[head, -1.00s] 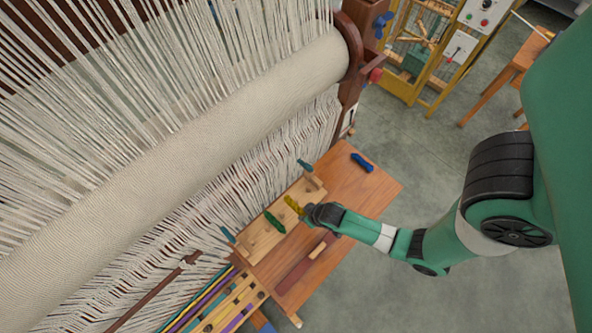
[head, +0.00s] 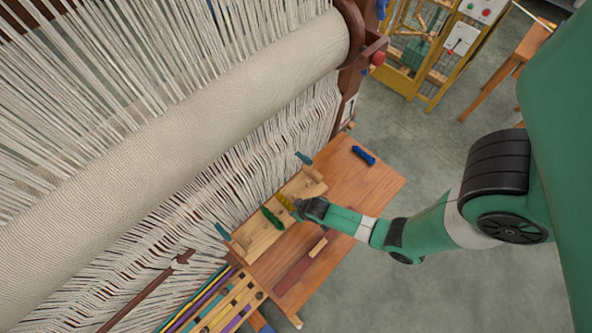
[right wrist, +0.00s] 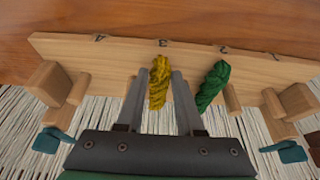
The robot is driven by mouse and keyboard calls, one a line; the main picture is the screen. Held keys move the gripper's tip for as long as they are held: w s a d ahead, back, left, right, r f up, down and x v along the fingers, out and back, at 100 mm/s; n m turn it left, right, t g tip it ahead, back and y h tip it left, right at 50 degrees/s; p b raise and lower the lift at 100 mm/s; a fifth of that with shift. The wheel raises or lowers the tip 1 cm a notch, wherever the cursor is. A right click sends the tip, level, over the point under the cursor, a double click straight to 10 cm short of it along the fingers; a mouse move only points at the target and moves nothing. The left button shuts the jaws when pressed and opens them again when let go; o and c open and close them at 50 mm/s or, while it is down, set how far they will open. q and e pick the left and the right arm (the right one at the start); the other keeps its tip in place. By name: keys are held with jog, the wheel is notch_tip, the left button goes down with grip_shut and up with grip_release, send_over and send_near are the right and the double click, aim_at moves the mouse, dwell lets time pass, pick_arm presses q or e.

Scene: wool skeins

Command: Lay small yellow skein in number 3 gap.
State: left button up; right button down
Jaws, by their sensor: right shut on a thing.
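The small yellow skein (head: 284,201) is over the numbered wooden board (head: 258,238), beside the green skein (head: 272,218). My right gripper (head: 298,206) is shut on the yellow skein, which also shows between its fingers in the right wrist view (right wrist: 159,82). There the skein lines up with the upside-down number 3 (right wrist: 163,43) on the board. The green skein (right wrist: 212,86) lies to its right, near the number 2. I cannot tell whether the yellow skein touches the board. The lower ends of the fingers' gap are hidden by my gripper. My left gripper is not in view.
A dark blue skein (head: 364,155) lies on the wooden table (head: 368,185). Teal clamp handles (head: 223,231) stand at the board's ends. The loom's white threads (head: 225,190) run close along its left side. Bare floor lies right of the table.

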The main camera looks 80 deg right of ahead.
jog(key=c, duration=0.5)
grip_release()
jog(key=shift+c, duration=0.2)
jog(key=p+v, duration=0.9)
jog(key=v, duration=0.3)
jog(key=shift+w+r, duration=0.1)
jog(key=shift+r, duration=0.05)
